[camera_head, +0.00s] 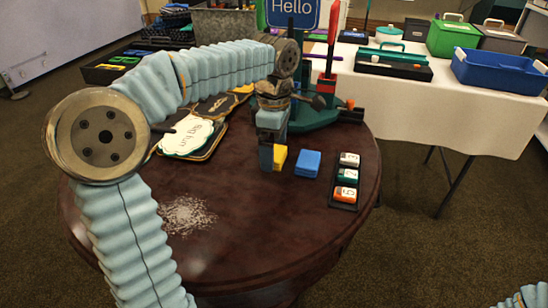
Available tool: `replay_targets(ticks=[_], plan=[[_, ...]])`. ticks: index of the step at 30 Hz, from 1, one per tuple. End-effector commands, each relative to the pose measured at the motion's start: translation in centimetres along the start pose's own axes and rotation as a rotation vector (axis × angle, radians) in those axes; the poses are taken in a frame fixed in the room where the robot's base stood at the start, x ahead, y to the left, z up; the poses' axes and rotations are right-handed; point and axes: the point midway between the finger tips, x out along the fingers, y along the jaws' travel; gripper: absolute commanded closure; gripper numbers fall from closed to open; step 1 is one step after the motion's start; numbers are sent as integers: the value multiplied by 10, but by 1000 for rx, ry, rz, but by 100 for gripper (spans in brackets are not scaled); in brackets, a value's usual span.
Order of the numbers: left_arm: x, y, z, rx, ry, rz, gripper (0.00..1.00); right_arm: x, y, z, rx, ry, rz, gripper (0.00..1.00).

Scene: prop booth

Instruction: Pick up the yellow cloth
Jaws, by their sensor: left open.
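The yellow cloth (279,157) is a small folded block on the round dark wooden table (250,210). My left gripper (272,150) points down right at the cloth, with its jaws open. Its near finger covers the left part of the cloth, and I cannot tell whether the fingers touch it. A folded blue cloth (308,163) lies just right of the yellow one, with a narrow gap. My right gripper is out of view; only a bit of a pale blue arm shows in the bottom right corner.
A black tray (343,206) with several lidded containers lies right of the blue cloth. White grains (186,215) are spilled at the table's left. Signs (190,135) and a green stand (318,115) are behind. The table's front is clear. A white-covered table (470,118) holds bins.

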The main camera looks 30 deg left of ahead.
Motion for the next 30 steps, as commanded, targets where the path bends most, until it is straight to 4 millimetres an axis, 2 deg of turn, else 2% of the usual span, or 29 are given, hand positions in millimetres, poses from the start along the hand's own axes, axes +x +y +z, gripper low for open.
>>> replay_targets(ticks=[3,9,21,30], plan=[[10,0,0,0,0,0,0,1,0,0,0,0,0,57],[10,0,0,0,-1,1,0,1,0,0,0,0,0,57],[10,0,0,0,-1,1,58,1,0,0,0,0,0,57],[6,0,0,0,-1,1,58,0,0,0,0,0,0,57]])
